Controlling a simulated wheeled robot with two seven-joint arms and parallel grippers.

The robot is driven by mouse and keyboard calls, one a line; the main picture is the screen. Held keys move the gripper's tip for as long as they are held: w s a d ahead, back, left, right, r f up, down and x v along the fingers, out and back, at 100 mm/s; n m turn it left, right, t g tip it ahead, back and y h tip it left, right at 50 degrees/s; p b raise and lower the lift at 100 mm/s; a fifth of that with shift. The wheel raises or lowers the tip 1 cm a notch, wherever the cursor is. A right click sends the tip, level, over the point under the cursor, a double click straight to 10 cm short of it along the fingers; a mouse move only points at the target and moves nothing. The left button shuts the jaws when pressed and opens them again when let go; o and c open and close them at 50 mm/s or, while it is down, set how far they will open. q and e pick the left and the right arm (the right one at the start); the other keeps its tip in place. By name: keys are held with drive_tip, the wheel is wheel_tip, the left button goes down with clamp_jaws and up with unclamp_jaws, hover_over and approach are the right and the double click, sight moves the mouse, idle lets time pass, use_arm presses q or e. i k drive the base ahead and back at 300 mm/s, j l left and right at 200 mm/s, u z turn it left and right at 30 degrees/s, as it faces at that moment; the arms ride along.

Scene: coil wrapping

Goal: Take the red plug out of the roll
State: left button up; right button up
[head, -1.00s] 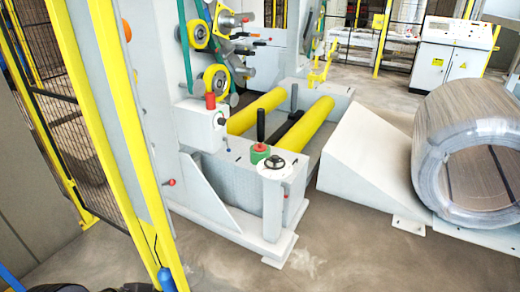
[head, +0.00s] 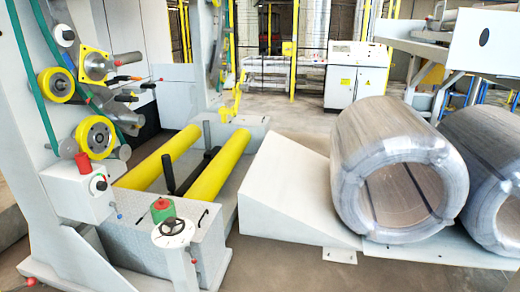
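A small green roll (head: 162,212) sits on top of the grey machine housing in the head view, beside a handwheel. A small red patch, which looks like the red plug (head: 160,204), shows in the top of the roll; it is too small to tell how deep it sits. A separate red cylinder (head: 83,163) stands on a white box to the left of the roll. Neither of my grippers is in view.
The handwheel (head: 173,227) is close to the green roll's right. Yellow rollers (head: 220,165) lie behind it. A white ramp (head: 290,190) and large wrapped coils (head: 395,165) are on the right. A control cabinet (head: 355,75) stands at the back.

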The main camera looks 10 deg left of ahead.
sight(161, 204)
drive_tip(key=i+l+z, duration=0.1)
drive_tip(key=i, duration=0.5)
drive_tip(key=i+l, duration=0.15)
drive_tip(key=i, duration=0.45)
drive_tip(key=i+u, duration=0.3)
drive_tip(key=i, duration=0.2)
drive_tip(key=i+l+u, duration=0.1)
drive_tip(key=i+u, duration=0.15)
drive_tip(key=i, duration=0.25)
drive_tip(key=i+l+u, duration=0.3)
drive_tip(key=i, duration=0.2)
drive_tip(key=i+j+u, duration=0.15)
drive_tip(key=i+u, duration=0.25)
drive_tip(key=i, duration=0.15)
drive_tip(key=i+u, duration=0.45)
drive_tip(key=i+l, duration=0.05)
